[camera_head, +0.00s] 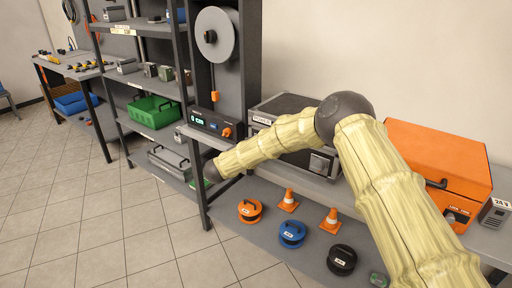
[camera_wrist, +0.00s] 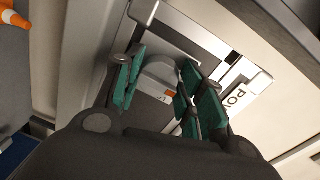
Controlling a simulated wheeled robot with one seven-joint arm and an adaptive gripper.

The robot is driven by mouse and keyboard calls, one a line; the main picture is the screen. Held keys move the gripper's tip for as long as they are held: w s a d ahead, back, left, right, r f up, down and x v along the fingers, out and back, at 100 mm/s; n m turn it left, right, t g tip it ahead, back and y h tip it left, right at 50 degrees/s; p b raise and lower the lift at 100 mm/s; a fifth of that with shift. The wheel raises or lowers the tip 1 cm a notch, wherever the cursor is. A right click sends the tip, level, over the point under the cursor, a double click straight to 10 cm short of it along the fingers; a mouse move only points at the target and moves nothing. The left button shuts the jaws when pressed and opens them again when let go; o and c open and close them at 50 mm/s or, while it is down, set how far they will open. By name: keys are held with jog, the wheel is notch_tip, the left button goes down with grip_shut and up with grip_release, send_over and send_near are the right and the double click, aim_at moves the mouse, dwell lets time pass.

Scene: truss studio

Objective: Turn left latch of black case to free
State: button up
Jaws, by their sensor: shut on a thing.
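The black case (camera_head: 290,104) stands on the bench, with a white label on its front near the left. Its front is partly hidden by my arm in the head view. In the wrist view, my gripper (camera_wrist: 157,84) has its green pads on either side of the grey rounded left latch (camera_wrist: 160,72) and is shut on it. The latch sits on a pale metal plate, with the case's label (camera_wrist: 236,97) just to the right. A small orange mark shows on the latch area. The right latch (camera_head: 320,163) is visible in the head view. My fingertips are hidden there.
An orange case (camera_head: 440,160) stands right of the black case. Cones (camera_head: 288,200) and cable reels (camera_head: 291,233) lie on the lower shelf. The tiled floor is clear.

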jog(key=o, duration=1)
jog(key=shift+a, duration=0.1)
jog(key=v, duration=1.2)
jog(key=shift+r, duration=0.15)
